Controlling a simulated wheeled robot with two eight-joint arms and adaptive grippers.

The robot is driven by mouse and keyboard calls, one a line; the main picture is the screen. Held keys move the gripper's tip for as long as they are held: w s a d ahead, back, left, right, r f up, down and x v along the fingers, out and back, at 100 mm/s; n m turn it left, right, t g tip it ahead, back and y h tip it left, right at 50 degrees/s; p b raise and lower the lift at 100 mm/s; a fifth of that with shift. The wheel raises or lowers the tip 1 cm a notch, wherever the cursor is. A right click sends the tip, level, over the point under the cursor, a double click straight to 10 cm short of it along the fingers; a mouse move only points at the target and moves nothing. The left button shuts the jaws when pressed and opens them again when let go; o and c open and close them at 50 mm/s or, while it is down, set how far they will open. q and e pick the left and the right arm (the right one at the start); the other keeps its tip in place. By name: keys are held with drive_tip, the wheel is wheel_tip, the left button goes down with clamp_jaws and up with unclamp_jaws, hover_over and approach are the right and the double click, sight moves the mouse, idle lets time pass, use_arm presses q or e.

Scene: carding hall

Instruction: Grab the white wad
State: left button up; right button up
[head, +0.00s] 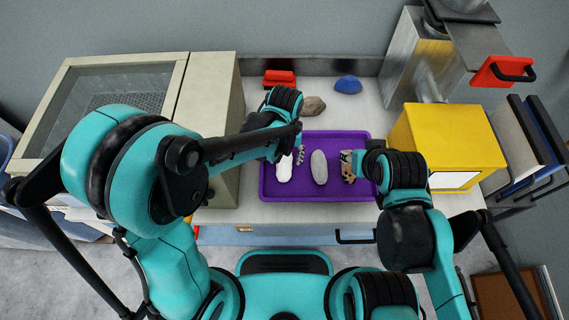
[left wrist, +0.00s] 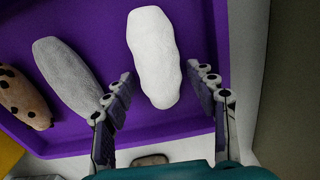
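The white wad (head: 284,172) is an oblong, bright white lump lying on the purple tray (head: 325,197), leftmost of three wads. In the left wrist view the white wad (left wrist: 152,45) lies ahead of my left gripper (left wrist: 160,74), its near end between the spread fingertips with gaps on both sides. My left gripper (head: 299,154) is open and empty, above the tray's left part beside the wad. My right gripper (head: 357,163) is by the spotted wad at the tray's right; its fingers are mostly hidden, so I cannot tell its opening.
A grey wad (head: 319,167) and a brown spotted wad (head: 348,167) share the tray. Behind it are a brownish lump (head: 313,106), a red object (head: 279,79) and a blue lump (head: 348,85). A yellow box (head: 449,140) stands right; a beige machine (head: 212,80) stands left.

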use_arm(q)
drive_tip(key=c, duration=0.7)
drive_tip(key=shift+c, duration=0.2)
drive_tip(key=shift+r, duration=0.15)
